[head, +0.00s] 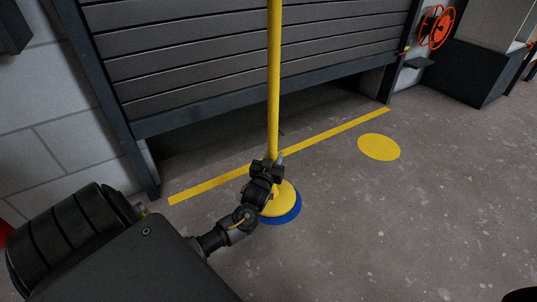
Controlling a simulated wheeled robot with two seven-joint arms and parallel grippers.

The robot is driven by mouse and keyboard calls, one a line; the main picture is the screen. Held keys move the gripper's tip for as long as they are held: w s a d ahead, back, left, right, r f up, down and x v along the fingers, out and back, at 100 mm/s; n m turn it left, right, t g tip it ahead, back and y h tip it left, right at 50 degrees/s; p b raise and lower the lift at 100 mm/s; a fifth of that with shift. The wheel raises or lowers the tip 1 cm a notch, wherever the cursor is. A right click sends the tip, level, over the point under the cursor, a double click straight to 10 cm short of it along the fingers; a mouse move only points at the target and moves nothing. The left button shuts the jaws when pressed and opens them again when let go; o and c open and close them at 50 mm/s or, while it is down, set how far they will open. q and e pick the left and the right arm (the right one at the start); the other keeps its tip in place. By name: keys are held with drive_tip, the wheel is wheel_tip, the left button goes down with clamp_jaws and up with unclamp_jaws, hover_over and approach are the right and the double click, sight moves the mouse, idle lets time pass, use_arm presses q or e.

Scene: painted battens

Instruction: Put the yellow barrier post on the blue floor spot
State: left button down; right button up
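The yellow barrier post (274,80) stands upright in the head view, its top cut off by the upper edge. Its round yellow base (287,195) lies over the blue floor spot (285,219), which shows as a rim at the front and right. I cannot tell whether the base touches the floor or is slightly above it. My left gripper (272,160) is at the low part of the pole and hides the pole's foot. Its fingers are too small and dark to tell whether they are shut on the pole or open around it. My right gripper is not in view.
A yellow floor line (335,132) runs in front of a grey slatted shutter (200,60) behind the post. A yellow floor spot (379,147) lies to the right. A dark cabinet (462,70) and orange reel (436,27) are at the back right.

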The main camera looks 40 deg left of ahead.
use_arm(q)
drive_tip(key=shift+w+a+f, duration=0.15)
drive_tip(key=shift+w+f, duration=0.25)
drive_tip(key=shift+w, duration=0.1)
drive_tip(key=f+b, duration=0.2)
drive_tip(key=w+f+b, duration=0.1)
drive_tip(key=f+b, duration=0.1)
drive_tip(key=b, duration=0.1)
drive_tip(key=shift+w+a+f, duration=0.15)
drive_tip(key=shift+w+f, duration=0.05)
drive_tip(key=shift+f, duration=0.05)
drive_tip(key=c, duration=1.5)
unclamp_jaws()
drive_tip(key=shift+f, duration=0.3)
drive_tip(key=o, duration=0.4)
drive_tip(key=shift+o, duration=0.2)
